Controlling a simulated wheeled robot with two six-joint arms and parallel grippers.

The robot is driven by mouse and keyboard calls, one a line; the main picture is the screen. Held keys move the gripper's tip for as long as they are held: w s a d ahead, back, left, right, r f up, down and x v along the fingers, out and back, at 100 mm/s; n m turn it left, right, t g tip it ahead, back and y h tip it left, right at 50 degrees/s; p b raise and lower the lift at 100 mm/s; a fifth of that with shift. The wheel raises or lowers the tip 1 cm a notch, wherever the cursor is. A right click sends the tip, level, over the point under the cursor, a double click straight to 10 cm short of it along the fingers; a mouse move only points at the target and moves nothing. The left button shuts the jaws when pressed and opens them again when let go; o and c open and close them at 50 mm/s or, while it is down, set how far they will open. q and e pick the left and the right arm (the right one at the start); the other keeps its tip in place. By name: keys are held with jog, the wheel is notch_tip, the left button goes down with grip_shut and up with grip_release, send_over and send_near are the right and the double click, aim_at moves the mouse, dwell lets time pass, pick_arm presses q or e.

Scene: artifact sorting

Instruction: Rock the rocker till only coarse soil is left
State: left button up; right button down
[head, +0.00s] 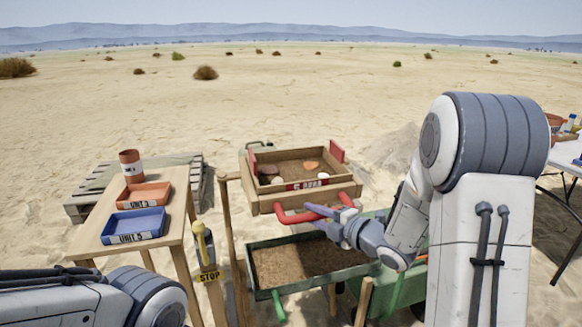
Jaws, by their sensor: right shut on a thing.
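The rocker is a wooden sieve box (260,208) on a wooden stand, with red end pieces and a red handle (297,218) at its front. Brown soil (285,167) lies inside it with a few pale and orange lumps. My right gripper (340,217) is shut on the red handle. A green tray (262,293) of brown soil sits below the sieve box. My left arm shows at the lower left, but its gripper is out of view.
A wooden table (165,198) at the left holds an orange tray (144,196), a blue tray (134,226) and a red-brown can (131,166). A white table (567,155) is at far right.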

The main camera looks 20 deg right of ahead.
aim_at(305, 201)
jog(key=shift+w+r, duration=0.35)
jog(key=shift+w, duration=0.3)
jog(key=shift+w+r, duration=0.3)
jog(key=shift+w, duration=0.3)
jog(key=shift+w+f, duration=0.1)
jog(key=shift+w, duration=0.9)
jog(key=c, duration=1)
grip_release()
jog(key=shift+w+f, duration=0.1)
jog(key=shift+f, duration=0.05)
jog(key=shift+v, duration=4)
jog(key=shift+f, duration=0.2)
